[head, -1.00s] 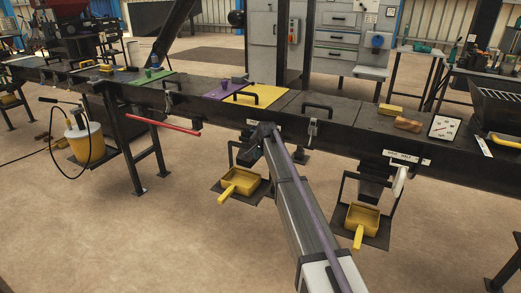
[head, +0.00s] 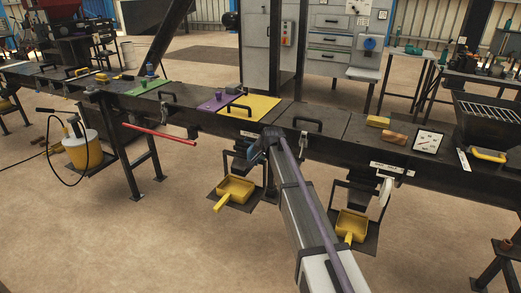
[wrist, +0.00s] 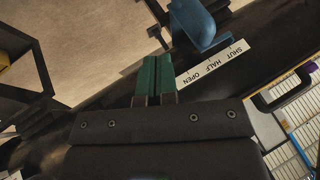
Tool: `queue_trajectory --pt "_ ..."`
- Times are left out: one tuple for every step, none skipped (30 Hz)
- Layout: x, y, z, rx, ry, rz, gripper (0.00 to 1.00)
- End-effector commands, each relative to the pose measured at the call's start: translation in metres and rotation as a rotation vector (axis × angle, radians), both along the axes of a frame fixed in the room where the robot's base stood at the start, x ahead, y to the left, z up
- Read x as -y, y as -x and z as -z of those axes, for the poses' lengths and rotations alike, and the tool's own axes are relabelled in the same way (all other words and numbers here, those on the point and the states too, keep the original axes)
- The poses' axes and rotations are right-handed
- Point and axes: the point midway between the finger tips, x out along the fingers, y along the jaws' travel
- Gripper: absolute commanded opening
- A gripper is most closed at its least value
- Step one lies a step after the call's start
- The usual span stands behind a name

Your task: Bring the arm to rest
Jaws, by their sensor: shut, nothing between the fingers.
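My arm (head: 305,215) reaches from the bottom of the head view up to the front side of a long black bench, with its end at the bench edge below the yellow plate. My gripper's fingers are hidden there behind the arm. In the wrist view my gripper (wrist: 155,80) shows its two green fingers together, with nothing between them. A blue handle (wrist: 198,24) is just beyond the fingertips, to their upper right, apart from them as far as I can see. Its label strip (wrist: 213,64) reads SHUT, HALF, OPEN. The blue handle also shows beside the arm's end (head: 252,152).
The long bench (head: 345,150) carries a yellow plate (head: 262,105), a purple plate (head: 217,103) and black handles. A red bar (head: 160,134) sticks out at left. The floor in front is mostly clear.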

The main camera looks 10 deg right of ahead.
Motion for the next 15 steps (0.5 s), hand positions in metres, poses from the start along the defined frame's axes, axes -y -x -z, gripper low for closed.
queue_trajectory --pt "0.0 0.003 0.002 -0.018 0.022 -0.031 0.0" --pt "0.0 0.01 0.005 -0.047 0.048 -0.069 0.0" --pt "0.0 0.032 0.01 -0.097 0.086 -0.126 0.0" --pt "0.0 0.052 0.013 -0.133 0.112 -0.168 0.0" --pt "0.001 0.076 0.017 -0.171 0.136 -0.21 0.0" --pt "0.001 0.113 0.021 -0.226 0.167 -0.273 0.0" --pt "0.001 0.142 0.024 -0.27 0.188 -0.323 0.0" --pt "0.001 0.172 0.026 -0.313 0.207 -0.37 0.0" --pt "0.002 0.211 0.029 -0.366 0.228 -0.429 0.0" --pt "0.002 0.238 0.03 -0.401 0.241 -0.471 0.0" --pt "0.003 0.264 0.032 -0.435 0.251 -0.509 0.0" --pt "0.003 0.295 0.033 -0.473 0.26 -0.551 0.0" --pt "0.003 0.318 0.033 -0.5 0.265 -0.58 0.0" --pt "0.004 0.338 0.034 -0.523 0.269 -0.604 0.0" --pt "0.004 0.363 0.034 -0.55 0.272 -0.63 0.0"
